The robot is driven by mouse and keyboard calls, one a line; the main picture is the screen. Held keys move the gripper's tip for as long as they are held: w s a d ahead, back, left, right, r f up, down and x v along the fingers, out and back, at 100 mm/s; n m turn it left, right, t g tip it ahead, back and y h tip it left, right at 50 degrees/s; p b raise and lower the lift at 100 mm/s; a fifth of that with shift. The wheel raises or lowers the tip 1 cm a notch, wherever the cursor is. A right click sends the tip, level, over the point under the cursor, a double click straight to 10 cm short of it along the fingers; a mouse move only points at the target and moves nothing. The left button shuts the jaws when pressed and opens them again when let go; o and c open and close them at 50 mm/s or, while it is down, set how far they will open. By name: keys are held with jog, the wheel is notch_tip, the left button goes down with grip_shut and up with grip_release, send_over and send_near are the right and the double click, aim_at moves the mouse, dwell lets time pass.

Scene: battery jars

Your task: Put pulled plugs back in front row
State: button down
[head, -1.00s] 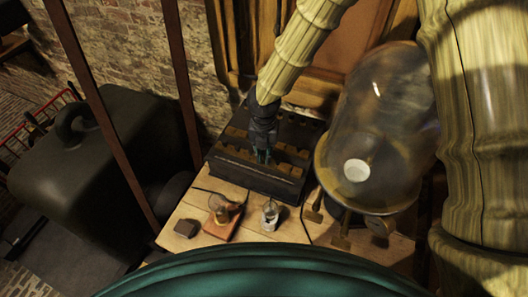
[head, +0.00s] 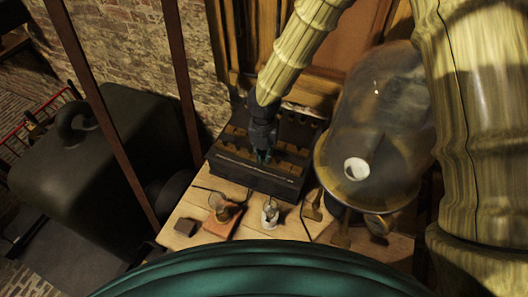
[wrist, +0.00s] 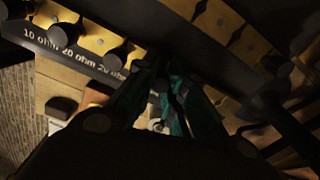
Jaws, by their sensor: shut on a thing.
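The dark plug box (head: 256,180) stands on the wooden table, with brass blocks along its top. In the wrist view its front strip (wrist: 72,55) reads "10 ohm 20 ohm 20 ohm". Black plug heads (wrist: 68,31) stand among the brass blocks beside that strip. My gripper (head: 263,157) is over the front part of the box, pointing down. In the wrist view its teal fingers (wrist: 163,98) are closed around a dark plug, which is mostly hidden by the fingers and shadow. I cannot tell whether the plug sits in a hole or above it.
A glass dome (head: 380,130) stands close on the box's right. In front of the box are a small glass item on an orange-brown base (head: 222,225), a small jar (head: 270,216), a dark block (head: 185,228) and brass pieces (head: 312,207). Bare table shows between them.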

jog(key=c, duration=1.4)
grip_release()
notch_tip(320, 180, up, 12)
